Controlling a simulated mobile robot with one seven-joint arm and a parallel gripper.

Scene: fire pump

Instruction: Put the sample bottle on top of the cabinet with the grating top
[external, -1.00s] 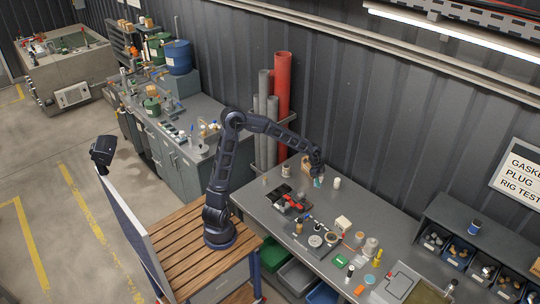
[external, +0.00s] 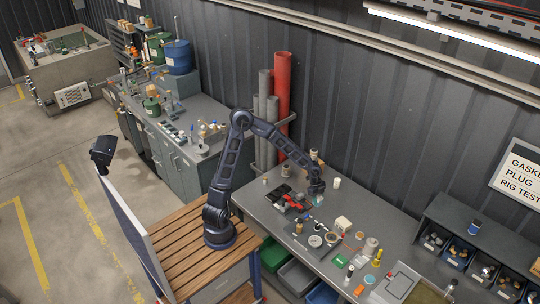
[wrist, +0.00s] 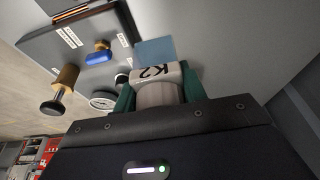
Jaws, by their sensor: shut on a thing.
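My gripper (wrist: 158,98) is shut on a pale bottle (wrist: 158,74) in the wrist view, with a teal finger on each side. Dark lettering that looks like "K2" shows on the bottle's white upper part; the rest is hidden by my gripper. The bottle is too small there to make out clearly. I cannot pick out a cabinet with a grating top for certain in either view.
A dark plate (wrist: 75,45) with labels, a blue-handled fitting (wrist: 99,57) and a brass-and-black knob (wrist: 60,92) lies near the bottle.

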